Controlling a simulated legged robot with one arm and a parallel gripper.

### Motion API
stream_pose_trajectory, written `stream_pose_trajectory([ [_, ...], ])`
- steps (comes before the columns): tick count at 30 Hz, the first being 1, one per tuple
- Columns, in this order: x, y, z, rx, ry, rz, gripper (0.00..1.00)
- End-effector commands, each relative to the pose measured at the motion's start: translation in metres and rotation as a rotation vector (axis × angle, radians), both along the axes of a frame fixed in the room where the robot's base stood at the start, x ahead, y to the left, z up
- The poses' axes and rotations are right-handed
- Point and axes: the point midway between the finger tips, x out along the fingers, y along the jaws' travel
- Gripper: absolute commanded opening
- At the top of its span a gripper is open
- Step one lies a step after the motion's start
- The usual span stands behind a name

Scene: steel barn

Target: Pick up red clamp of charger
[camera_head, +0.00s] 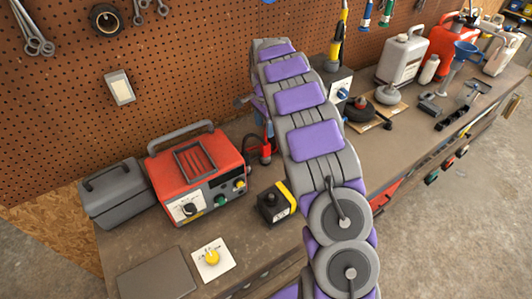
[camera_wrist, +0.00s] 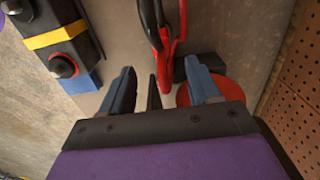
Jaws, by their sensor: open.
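The red charger (camera_head: 205,182) stands on the workbench at the left in the head view, with its handle up. Its red and black cables (camera_head: 265,148) come out beside it, partly hidden by my arm. The fingers are apart, with gaps on both sides of the clamp. A black clamp or cable part (camera_wrist: 150,22) lies beside the red one. My gripper is mostly hidden behind my arm in the head view.
A grey case (camera_head: 115,195) is left of the charger. A pegboard wall (camera_head: 190,60) rises behind. Cans and tools fill the right bench.

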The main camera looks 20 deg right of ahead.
Motion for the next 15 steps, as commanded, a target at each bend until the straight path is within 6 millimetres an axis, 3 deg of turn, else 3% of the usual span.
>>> stream_pose_trajectory([
  [1, -0.001, -0.001, -0.014, -0.001, 0.005, 0.000, 0.62],
  [9, -0.001, 0.000, -0.065, -0.001, 0.005, 0.000, 0.62],
  [15, 0.000, 0.000, -0.078, 0.000, 0.000, 0.001, 0.62],
])
